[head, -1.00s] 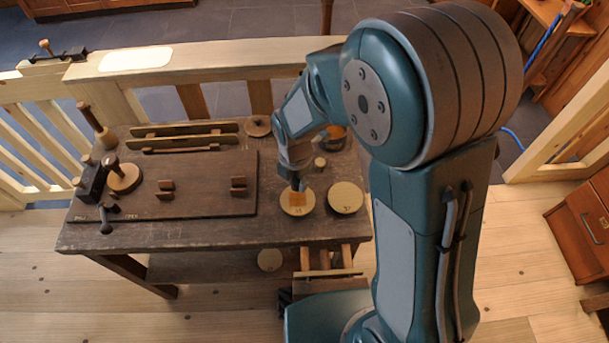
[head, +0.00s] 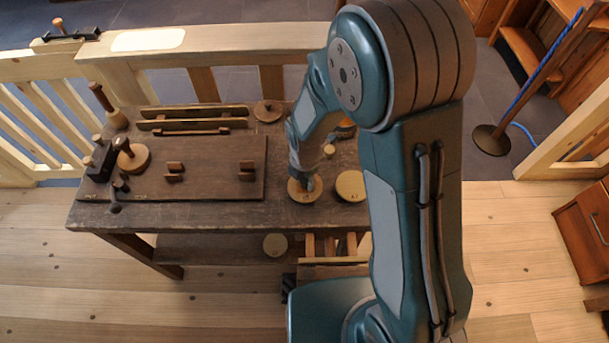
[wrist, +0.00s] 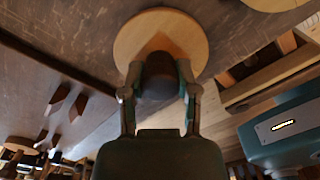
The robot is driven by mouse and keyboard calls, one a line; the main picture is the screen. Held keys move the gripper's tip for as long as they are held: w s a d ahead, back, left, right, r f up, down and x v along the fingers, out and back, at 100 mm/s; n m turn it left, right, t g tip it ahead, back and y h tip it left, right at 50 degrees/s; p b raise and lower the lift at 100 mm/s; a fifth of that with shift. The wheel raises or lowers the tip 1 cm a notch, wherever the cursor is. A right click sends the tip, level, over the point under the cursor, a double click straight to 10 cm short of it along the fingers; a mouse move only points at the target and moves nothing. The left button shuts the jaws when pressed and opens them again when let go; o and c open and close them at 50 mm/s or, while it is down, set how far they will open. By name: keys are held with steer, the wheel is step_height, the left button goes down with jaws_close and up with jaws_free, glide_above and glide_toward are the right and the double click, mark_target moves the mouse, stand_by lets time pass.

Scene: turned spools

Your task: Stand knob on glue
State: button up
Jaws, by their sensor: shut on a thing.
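My gripper (wrist: 159,88) is shut on a dark brown rounded knob (wrist: 158,76). In the wrist view the knob is in front of a pale round wooden disc (wrist: 183,30). A darker tan wedge shows on the disc behind the knob; I cannot tell whether it is glue or shadow. In the head view my gripper (head: 304,184) points down over the middle of the same disc (head: 301,198) on the dark bench, and hides the knob. I cannot tell whether the knob's foot touches the disc.
A second pale disc (head: 351,185) lies just right on the bench (head: 230,215). A raised dark board (head: 215,182) with small brackets fills the left. A disc with a dark knob (head: 131,157) stands at its left end. Slats and a round disc (head: 276,112) lie behind.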

stand_by(0.8)
steer(key=o, duration=0.9)
steer(key=shift+c, duration=0.2)
steer(key=shift+o, duration=1.4)
steer(key=shift+r, duration=3.95)
